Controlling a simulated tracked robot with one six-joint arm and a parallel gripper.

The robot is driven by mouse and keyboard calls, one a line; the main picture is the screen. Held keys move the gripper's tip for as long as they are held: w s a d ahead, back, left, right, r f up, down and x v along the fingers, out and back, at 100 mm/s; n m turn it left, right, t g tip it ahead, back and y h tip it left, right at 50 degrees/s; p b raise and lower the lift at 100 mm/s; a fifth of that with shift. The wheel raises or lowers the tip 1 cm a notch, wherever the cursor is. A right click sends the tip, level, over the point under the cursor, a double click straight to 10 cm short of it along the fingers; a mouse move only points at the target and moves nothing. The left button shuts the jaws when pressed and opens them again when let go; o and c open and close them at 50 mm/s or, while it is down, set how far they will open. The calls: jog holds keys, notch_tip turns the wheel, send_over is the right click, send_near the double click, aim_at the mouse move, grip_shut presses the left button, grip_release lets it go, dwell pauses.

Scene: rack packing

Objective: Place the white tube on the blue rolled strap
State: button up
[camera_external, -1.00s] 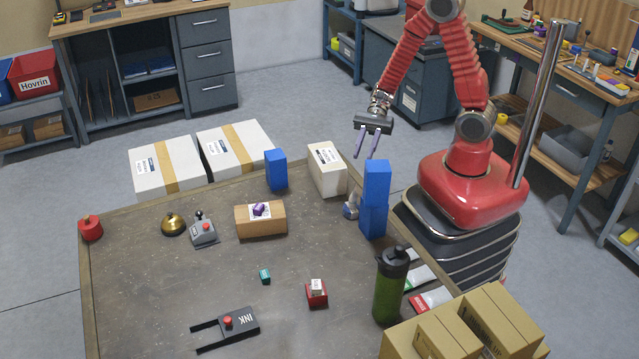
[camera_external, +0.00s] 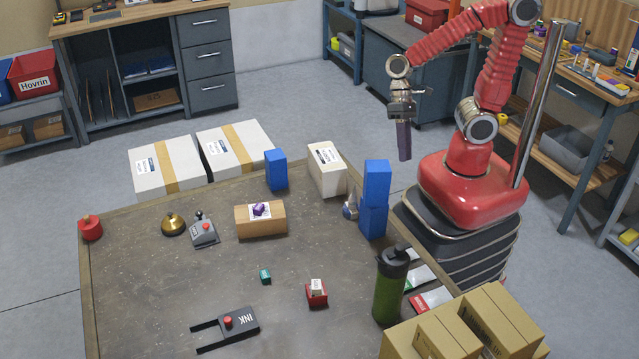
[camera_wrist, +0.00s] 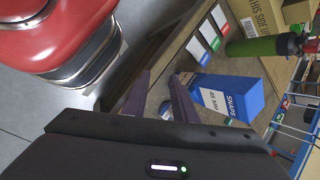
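My gripper (camera_external: 404,156) hangs fingers-down at the right, in front of my red arm and above the floor beyond the table edge. In the wrist view its two purple-grey fingers (camera_wrist: 160,80) are apart with nothing held between them. A small rounded silver-and-blue thing (camera_external: 350,208) lies at the table's right edge, partly hidden by stacked blue boxes. It also shows between the fingers in the wrist view (camera_wrist: 165,110), farther off. It may be the blue rolled strap or hold the white tube; I cannot tell. I cannot clearly make out either one elsewhere.
A white box (camera_external: 326,169) stands at the back edge of the table (camera_external: 165,280). A green bottle (camera_external: 389,290) and cardboard boxes (camera_external: 435,338) stand at the front right. A tan box (camera_external: 262,226) sits mid-table.

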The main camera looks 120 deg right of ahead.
notch_tip(320, 180, up, 10)
jog(key=s+n+t+h, duration=0.1)
jog(key=n+t+h, duration=0.2)
jog(key=n+h, duration=0.3)
jog(key=shift+d+n+t, duration=0.4)
jog(key=shift+n, duration=2)
